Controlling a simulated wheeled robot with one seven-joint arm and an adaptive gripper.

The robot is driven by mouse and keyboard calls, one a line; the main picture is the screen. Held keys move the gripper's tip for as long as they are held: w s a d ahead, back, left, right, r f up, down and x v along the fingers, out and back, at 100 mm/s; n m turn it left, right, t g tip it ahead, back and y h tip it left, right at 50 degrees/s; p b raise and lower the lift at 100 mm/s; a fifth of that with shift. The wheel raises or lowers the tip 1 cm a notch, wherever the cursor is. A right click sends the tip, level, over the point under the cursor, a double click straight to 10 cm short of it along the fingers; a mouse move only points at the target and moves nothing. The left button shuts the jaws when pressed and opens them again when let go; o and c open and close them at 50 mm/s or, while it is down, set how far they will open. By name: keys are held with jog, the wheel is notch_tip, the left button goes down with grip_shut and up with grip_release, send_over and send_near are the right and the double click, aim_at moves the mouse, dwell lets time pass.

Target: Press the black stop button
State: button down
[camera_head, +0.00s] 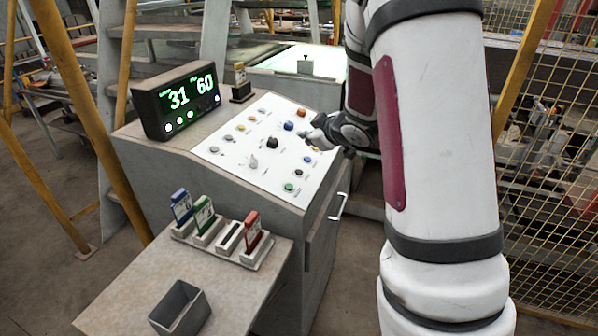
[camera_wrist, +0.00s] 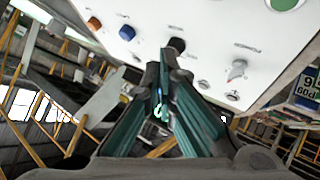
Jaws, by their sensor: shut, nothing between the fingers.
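The sloped white control panel (camera_head: 236,131) carries several coloured buttons and knobs. A large black button (camera_head: 272,142) is near its middle; a smaller black one (camera_head: 299,172) is nearer the right edge. Labels are too small to read, so I cannot tell which is stop. My gripper (camera_head: 306,136) is over the right part of the panel, its fingers shut and empty. In the wrist view the closed fingertips (camera_wrist: 164,60) appear just below a black button (camera_wrist: 177,45), seemingly the large one. I cannot tell whether they touch.
A blue button (camera_head: 289,126) and an orange one (camera_head: 301,112) are close to my gripper. A grey selector knob (camera_head: 253,162) is toward the panel's front. A display (camera_head: 179,99) stands at left. A side table (camera_head: 130,292) holds coloured tags and an open box (camera_head: 180,309).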

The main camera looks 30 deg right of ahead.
jog(key=b, duration=0.5)
send_over(301, 174)
notch_tip(301, 174, down, 7)
jog(key=shift+d+f, duration=0.1)
jog(key=shift+f, duration=0.05)
jog(key=shift+f+b, duration=0.5)
jog(key=shift+f, duration=0.1)
dwell(0.8)
jog(key=shift+w+f, duration=0.15)
jog(key=shift+f, duration=0.2)
jog(key=shift+a+f+b, duration=0.25)
jog(key=shift+f+b, duration=0.05)
jog(key=shift+f, duration=0.1)
dwell(0.6)
jog(key=shift+r, duration=0.1)
jog(key=shift+d+r+p, duration=0.15)
jog(key=shift+r+p, duration=0.5)
jog(key=shift+r, duration=0.05)
